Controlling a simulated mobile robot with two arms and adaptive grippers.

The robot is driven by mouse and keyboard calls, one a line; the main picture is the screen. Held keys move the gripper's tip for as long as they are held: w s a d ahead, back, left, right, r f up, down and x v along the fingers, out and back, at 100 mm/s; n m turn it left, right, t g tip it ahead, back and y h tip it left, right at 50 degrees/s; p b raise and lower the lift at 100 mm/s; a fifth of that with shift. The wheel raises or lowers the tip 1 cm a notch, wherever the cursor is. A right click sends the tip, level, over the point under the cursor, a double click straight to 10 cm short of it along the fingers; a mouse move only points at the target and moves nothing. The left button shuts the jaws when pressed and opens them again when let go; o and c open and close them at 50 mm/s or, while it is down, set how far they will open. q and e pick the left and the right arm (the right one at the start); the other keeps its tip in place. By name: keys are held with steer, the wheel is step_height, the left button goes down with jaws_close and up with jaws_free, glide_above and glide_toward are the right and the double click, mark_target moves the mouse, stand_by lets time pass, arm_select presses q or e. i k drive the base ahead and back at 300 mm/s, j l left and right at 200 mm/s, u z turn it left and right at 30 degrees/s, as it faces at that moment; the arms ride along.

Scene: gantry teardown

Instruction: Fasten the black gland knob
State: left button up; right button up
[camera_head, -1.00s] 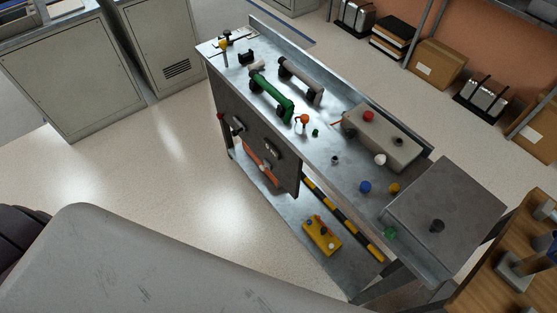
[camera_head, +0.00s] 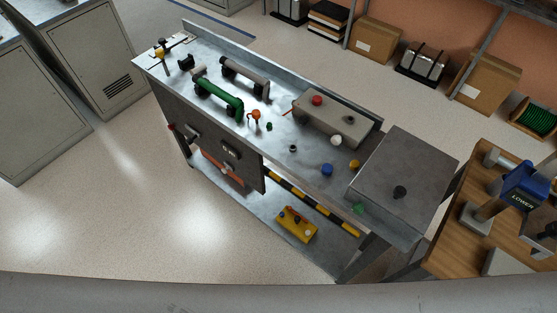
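Neither of my grippers is in view.
A yellow control box (camera_head: 296,224) lies on the lower shelf. A wooden table (camera_head: 450,252) stands close at right. The floor at left is clear.

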mark_target(303, 120)
steer(key=i+j+z, duration=0.1)
steer(key=z, duration=0.75)
steer(key=i+j+z, duration=0.1)
steer(key=j+z, duration=0.4)
steer(key=j, duration=0.2)
steer(key=j+z, duration=0.45)
steer(key=j, duration=0.3)
